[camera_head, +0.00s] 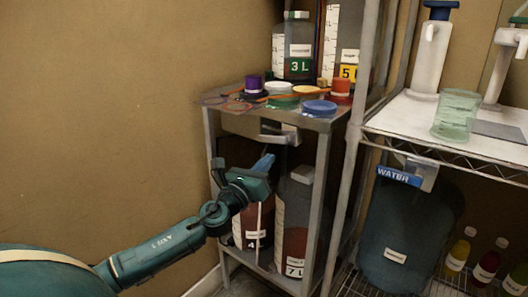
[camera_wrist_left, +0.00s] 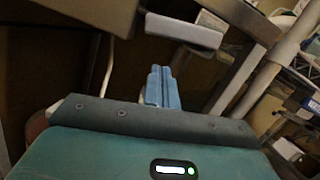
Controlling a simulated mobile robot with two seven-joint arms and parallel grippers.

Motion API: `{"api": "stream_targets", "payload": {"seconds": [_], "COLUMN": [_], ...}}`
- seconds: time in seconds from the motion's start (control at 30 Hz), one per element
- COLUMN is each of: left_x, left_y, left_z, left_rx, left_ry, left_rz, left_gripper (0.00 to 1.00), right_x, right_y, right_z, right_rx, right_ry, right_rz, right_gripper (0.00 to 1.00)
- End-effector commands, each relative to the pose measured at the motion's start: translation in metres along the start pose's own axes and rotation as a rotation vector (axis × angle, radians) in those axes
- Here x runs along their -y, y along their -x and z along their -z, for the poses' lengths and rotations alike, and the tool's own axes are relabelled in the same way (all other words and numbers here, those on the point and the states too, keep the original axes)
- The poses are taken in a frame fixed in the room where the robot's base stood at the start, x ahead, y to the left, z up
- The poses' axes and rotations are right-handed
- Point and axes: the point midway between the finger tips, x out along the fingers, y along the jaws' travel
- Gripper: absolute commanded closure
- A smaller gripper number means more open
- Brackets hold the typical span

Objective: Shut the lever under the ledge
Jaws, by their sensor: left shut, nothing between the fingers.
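A light grey lever (camera_head: 278,138) sits under the front edge of the small shelf's top ledge (camera_head: 330,122). It also shows in the left wrist view (camera_wrist_left: 184,31), as a pale bar below the ledge. My left gripper (camera_head: 264,163) is shut and empty, with its blue fingers pointing up just below the lever. In the left wrist view the closed fingertips (camera_wrist_left: 161,72) are a short way under the bar, seemingly apart from it. The lever's mount is partly hidden by the ledge. My right gripper is not in view.
Below the ledge stand a bottle marked 4 (camera_head: 253,222) and a bottle marked 7 L (camera_head: 292,222), close to my gripper. Coloured lids (camera_head: 319,107) lie on the ledge. A shelf post (camera_head: 350,170) and a blue WATER label (camera_head: 398,176) are to the right.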

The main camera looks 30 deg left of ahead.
Motion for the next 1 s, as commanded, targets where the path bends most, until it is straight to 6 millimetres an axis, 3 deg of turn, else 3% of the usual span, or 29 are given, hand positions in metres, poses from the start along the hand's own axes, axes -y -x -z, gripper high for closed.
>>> {"api": "stream_targets", "payload": {"seconds": [0.03, 0.2, 0.6, 0.8, 1.0], "left_x": [0.001, 0.001, 0.000, -0.003, -0.004], "left_y": [-0.003, -0.005, -0.005, -0.010, -0.011], "left_z": [-0.012, -0.022, -0.025, -0.044, -0.046], "left_rx": [0.002, 0.000, 0.000, 0.001, 0.006], "left_ry": [-0.004, -0.002, -0.002, -0.165, -0.225], "left_rz": [0.001, 0.001, 0.001, 0.040, 0.056], "left_gripper": [1.00, 1.00, 1.00, 1.00, 1.00], "right_x": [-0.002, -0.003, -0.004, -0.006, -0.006], "right_y": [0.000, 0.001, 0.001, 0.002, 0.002], "right_z": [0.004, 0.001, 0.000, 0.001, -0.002], "right_rx": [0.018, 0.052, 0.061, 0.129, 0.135], "right_ry": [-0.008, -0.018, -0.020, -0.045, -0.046], "right_rz": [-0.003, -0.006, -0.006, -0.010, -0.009], "right_gripper": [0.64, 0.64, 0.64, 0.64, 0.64]}}
